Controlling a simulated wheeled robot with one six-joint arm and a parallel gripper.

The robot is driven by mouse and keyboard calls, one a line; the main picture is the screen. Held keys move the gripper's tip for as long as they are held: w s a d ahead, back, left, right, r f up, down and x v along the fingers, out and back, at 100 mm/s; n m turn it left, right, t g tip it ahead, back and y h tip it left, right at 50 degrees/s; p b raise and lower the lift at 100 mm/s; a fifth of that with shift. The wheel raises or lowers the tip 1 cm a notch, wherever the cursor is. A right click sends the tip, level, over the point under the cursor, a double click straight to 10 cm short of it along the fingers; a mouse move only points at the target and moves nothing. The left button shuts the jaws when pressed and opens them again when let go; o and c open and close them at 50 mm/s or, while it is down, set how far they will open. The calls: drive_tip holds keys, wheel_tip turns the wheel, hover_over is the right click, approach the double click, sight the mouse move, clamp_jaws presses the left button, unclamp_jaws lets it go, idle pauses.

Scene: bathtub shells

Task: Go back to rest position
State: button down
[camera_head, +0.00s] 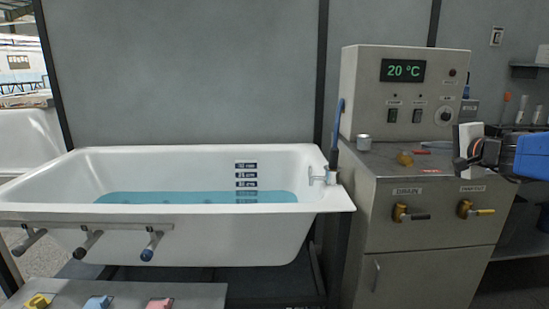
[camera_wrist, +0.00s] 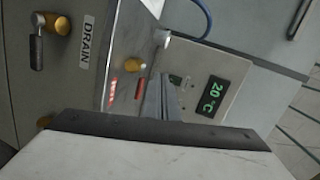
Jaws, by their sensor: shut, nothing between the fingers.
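My gripper (camera_head: 466,152) is at the right edge of the head view, in front of the grey control cabinet and above its worktop. It is shut and empty. In the wrist view, grey finger-like shapes (camera_wrist: 163,100) show beyond a large pale block with a dark edge, and nothing is held between them. The wrist picture is turned sideways and faces the cabinet, with the drain valve (camera_wrist: 52,24) at top left and the green temperature display (camera_wrist: 211,95) reading 20 °C at right.
A white bathtub (camera_head: 200,245) with blue water (camera_head: 197,197) stands at left. The control box (camera_head: 365,85) rises behind the worktop. Drain (camera_head: 402,213) and second (camera_head: 467,209) valves are on the cabinet front. A brass-coloured knob (camera_head: 404,158) and metal cup (camera_head: 364,143) are on top.

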drive_tip(key=s+a+f+n+g+y, duration=0.1)
drive_tip(key=s+a+f+n+g, duration=0.25)
drive_tip(key=s+a+f, duration=0.45)
drive_tip(key=s+a+f+n+g+y, duration=0.1)
drive_tip(key=s+a+f+n+g, duration=0.3)
drive_tip(key=s+a, duration=0.5)
drive_tip(key=s+d+f+n+g+h, duration=0.1)
drive_tip(key=s+f+n+h, duration=0.3)
drive_tip(key=s+f, duration=0.9)
drive_tip(key=s+n+g, duration=0.1)
drive_tip(key=s+n, duration=0.2)
drive_tip(key=shift+d+g, duration=0.25)
drive_tip(key=shift+g, duration=0.1)
